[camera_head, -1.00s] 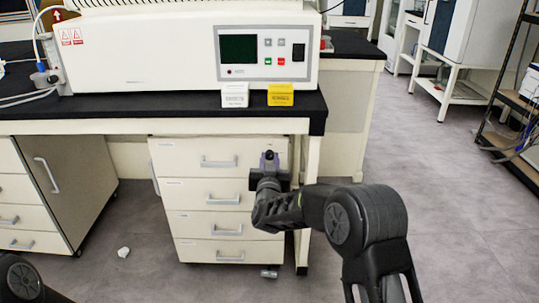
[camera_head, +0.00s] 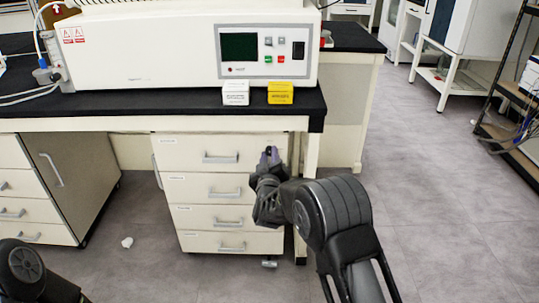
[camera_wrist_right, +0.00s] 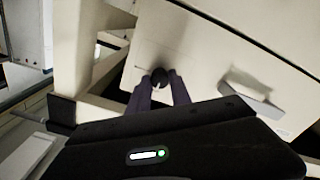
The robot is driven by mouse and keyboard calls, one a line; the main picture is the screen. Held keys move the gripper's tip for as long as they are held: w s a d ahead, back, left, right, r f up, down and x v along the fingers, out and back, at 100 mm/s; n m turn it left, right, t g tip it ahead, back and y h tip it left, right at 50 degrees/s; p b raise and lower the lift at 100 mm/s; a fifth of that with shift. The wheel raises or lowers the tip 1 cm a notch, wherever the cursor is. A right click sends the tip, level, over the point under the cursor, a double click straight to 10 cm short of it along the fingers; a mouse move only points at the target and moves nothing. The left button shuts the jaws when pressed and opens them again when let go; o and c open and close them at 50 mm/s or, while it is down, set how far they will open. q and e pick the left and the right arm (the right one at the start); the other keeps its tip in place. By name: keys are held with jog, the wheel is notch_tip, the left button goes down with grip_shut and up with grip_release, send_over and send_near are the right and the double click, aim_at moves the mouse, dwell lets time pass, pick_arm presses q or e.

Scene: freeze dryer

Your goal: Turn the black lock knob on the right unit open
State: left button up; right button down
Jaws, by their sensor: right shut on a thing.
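The black lock knob (camera_wrist_right: 159,77) sits on the top drawer front of the right drawer unit (camera_head: 190,190), near its upper right corner. In the right wrist view it lies between the tips of my right gripper (camera_wrist_right: 162,88), whose two purple-grey fingers close on it. In the head view my right gripper (camera_head: 270,158) reaches the drawer front, and the knob is a small dark spot at its tips. How far the knob is turned cannot be told. My left gripper is out of view; only a part of my left arm shows at the lower left.
A black-topped bench (camera_head: 150,104) overhangs the unit and carries the freeze dryer (camera_head: 150,50), a white box (camera_head: 235,92) and a yellow box (camera_head: 280,92). A bench leg (camera_head: 305,190) stands close right of my gripper. Open floor lies to the right.

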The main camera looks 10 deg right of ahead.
jog(key=shift+f, duration=0.1)
jog(key=c, duration=1.2)
grip_release()
jog(key=shift+o, duration=0.2)
jog(key=p+v, duration=0.1)
jog(key=v, duration=0.6)
jog(key=shift+s+p, duration=0.3)
jog(key=shift+s, duration=0.1)
jog(key=shift+a, duration=0.1)
